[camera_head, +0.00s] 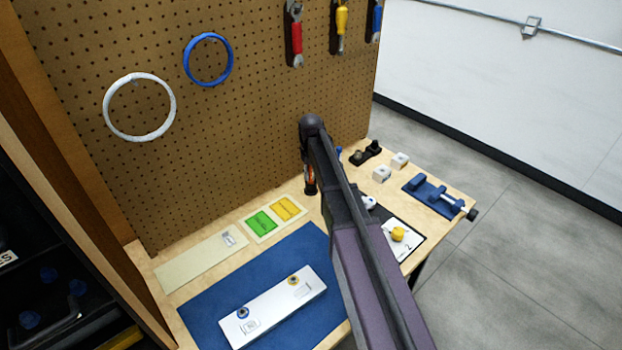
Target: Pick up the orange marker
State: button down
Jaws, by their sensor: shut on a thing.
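My arm reaches up from the bottom, and its far end hangs down in front of the pegboard. My gripper (310,188) is small and dark there, mostly hidden by my arm, just above the back of the workbench. A small orange piece, which looks like the orange marker (309,173), shows at the gripper. The gripper is shut on it. The marker's ends and the fingers' exact grip are hidden.
A blue mat (195,318) carries a white panel (272,305). Green and yellow cards (262,223) lie behind it. White cubes (381,173) and a blue vise-like fixture (430,190) stand at right. The pegboard (250,130) rises behind the bench.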

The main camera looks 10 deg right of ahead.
jog(key=shift+r, duration=0.15)
notch_tip(320, 180, up, 10)
jog(key=p, duration=1)
jog(key=shift+f, duration=0.2)
jog(key=shift+d, duration=0.15)
dwell(0.8)
